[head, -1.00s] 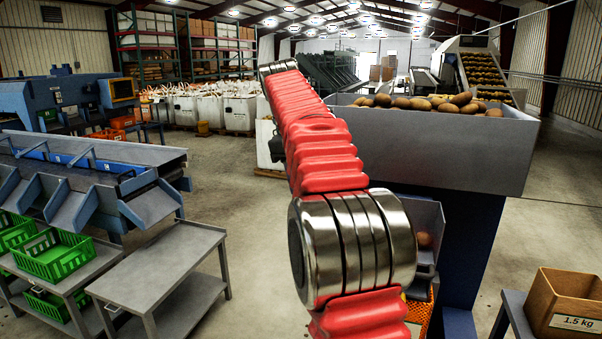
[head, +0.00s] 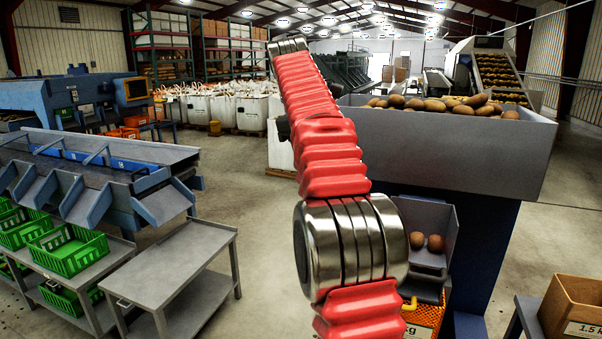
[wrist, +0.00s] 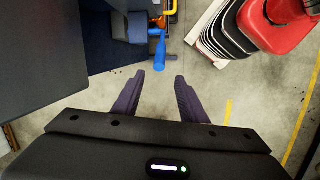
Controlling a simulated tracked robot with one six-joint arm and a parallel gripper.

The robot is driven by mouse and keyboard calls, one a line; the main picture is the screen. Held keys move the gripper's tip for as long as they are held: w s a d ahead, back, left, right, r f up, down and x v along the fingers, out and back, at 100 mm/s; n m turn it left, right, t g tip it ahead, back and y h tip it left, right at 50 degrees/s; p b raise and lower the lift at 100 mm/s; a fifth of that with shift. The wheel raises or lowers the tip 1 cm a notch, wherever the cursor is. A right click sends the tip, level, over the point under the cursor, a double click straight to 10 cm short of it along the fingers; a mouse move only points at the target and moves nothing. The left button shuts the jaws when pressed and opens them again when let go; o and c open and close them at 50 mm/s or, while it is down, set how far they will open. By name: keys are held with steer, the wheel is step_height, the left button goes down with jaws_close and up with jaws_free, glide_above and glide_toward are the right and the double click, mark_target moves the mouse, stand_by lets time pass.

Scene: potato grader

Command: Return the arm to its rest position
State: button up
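My gripper (wrist: 159,75) shows in the wrist view with its two dark fingers apart and nothing between them. Concrete floor lies beyond the fingertips. In the head view my red, ribbed arm with metal joints reaches up and away through the middle of the picture. The gripper itself is not visible there.
A grey hopper (head: 440,135) heaped with potatoes (head: 440,104) stands right of my arm. Two potatoes lie in a grey chute (head: 425,213) below it. A cardboard box (head: 580,300) is at lower right. Green crates (head: 70,250) and a grey trolley (head: 170,270) stand left.

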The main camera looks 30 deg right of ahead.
stand_by(0.3)
steer(key=w+f+m+t, duration=0.1)
steer(key=w+f+m, duration=0.25)
steer(key=f, duration=0.25)
steer(key=s+a+f+m+t, duration=0.1)
steer(key=s+a+f, duration=0.1)
steer(key=a+f, duration=0.3)
steer(key=s+a+f+t, duration=0.1)
steer(key=s+a+f, duration=0.2)
steer(key=s+a, duration=0.3)
steer(key=s+a+f+t+y, duration=0.1)
steer(key=s+a+f, duration=0.3)
steer(key=s, duration=0.6)
steer(key=s+a+f+m+t+y, duration=0.1)
steer(key=s+a+f, duration=0.3)
steer(key=s+a, duration=0.5)
steer(key=shift+t, duration=0.8)
steer(key=shift+a, duration=0.1)
